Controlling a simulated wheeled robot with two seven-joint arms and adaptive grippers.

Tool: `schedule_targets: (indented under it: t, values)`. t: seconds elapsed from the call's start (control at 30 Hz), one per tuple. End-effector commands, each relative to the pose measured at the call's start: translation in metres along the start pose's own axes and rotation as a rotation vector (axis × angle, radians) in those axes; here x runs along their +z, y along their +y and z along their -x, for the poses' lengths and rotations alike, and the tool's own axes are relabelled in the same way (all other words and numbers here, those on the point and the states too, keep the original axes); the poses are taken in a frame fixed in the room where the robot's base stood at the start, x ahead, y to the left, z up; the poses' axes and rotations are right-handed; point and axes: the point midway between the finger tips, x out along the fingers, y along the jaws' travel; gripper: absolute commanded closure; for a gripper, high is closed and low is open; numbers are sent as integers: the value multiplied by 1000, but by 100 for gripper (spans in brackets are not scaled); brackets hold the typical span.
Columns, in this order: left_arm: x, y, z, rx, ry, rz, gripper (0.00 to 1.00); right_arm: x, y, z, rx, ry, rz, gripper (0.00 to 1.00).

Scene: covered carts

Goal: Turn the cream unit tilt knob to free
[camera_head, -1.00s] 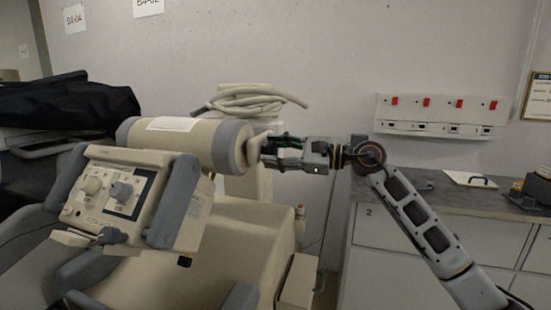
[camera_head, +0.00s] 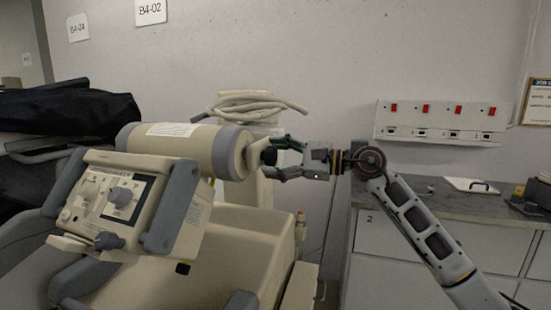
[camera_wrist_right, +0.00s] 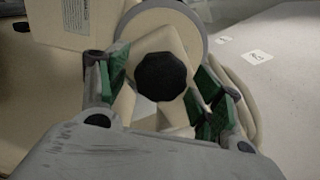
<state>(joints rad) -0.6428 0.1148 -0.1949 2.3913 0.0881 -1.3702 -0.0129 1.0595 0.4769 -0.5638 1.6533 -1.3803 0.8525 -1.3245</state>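The cream unit (camera_head: 245,218) stands at left and centre in the head view, with a horizontal cream drum (camera_head: 182,152). A dark faceted knob (camera_head: 269,156) sits at the drum's right end. In the right wrist view this knob (camera_wrist_right: 161,76) is near the centre, in front of an angular cream piece (camera_wrist_right: 157,43). My right gripper (camera_head: 276,158) is open at the drum's end, its green-padded fingers on either side of the knob. In the wrist view the gripper (camera_wrist_right: 160,92) shows gaps between pads and knob. Knob markings are not readable. My left gripper is out of view.
The unit's sloped control panel (camera_head: 93,217) carries a grey knob (camera_head: 120,197) and a cream knob (camera_head: 92,188). A coiled hose (camera_head: 250,106) lies behind the drum. A grey counter (camera_head: 440,205) stands at right, below a wall panel with red switches (camera_head: 440,122).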

Motion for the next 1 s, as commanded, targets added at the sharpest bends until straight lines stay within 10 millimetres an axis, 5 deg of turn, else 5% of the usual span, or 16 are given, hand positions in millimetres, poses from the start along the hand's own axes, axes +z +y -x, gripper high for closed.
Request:
schedule_targets:
  t: [0.53,1.0]
  values:
    - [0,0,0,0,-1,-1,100,0,-1,9,-2,-1,-2,32]
    - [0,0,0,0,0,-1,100,-1,0,62,-2,2,-2,32]
